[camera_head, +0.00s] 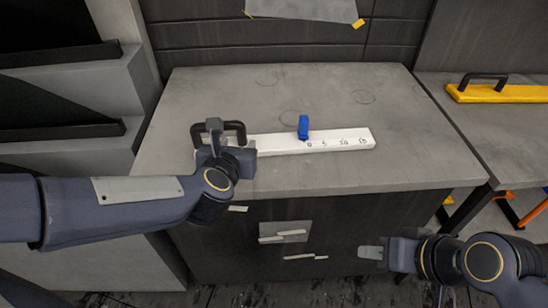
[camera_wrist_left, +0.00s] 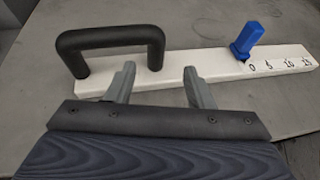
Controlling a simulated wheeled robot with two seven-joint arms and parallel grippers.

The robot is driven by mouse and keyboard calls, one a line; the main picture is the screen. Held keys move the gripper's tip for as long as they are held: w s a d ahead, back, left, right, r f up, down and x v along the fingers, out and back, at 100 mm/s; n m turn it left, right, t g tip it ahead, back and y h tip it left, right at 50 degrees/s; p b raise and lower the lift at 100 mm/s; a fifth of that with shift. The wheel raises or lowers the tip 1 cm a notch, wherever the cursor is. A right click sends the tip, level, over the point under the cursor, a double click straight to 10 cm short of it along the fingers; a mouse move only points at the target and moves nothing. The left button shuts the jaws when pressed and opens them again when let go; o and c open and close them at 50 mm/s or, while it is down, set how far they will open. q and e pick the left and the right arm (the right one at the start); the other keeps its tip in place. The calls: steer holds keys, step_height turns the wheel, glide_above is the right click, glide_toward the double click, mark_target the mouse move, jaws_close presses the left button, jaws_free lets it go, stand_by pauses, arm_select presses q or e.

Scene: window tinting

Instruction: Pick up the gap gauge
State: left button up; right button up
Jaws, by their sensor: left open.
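The gap gauge (camera_head: 340,139) is a long white bar with printed numbers, lying flat on the grey worktop. It has a blue slider (camera_head: 303,127) and a black handle (camera_head: 237,127) at its left end. The left wrist view also shows the bar (camera_wrist_left: 215,69), the blue slider (camera_wrist_left: 245,40) and the arched black handle (camera_wrist_left: 110,37). My left gripper (camera_head: 214,131) is open at the handle end. In the wrist view its fingertips (camera_wrist_left: 158,72) appear near the handle's right post, with nothing gripped. My right gripper (camera_head: 372,253) is low in front of the cabinet; its jaw gap is unclear.
The grey worktop (camera_head: 400,110) is clear around the bar. A yellow bar with a black handle (camera_head: 500,94) lies on the table at the right. Pale strips (camera_head: 285,237) are on the cabinet front. A grey sheet (camera_head: 305,10) with yellow tabs hangs at the back.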

mark_target(240, 137)
arm_select(q)
steer(key=x, duration=0.8)
steer(key=shift+a+f, duration=0.15)
steer(key=shift+a, duration=0.2)
jaws_close()
steer(key=shift+r, duration=0.2)
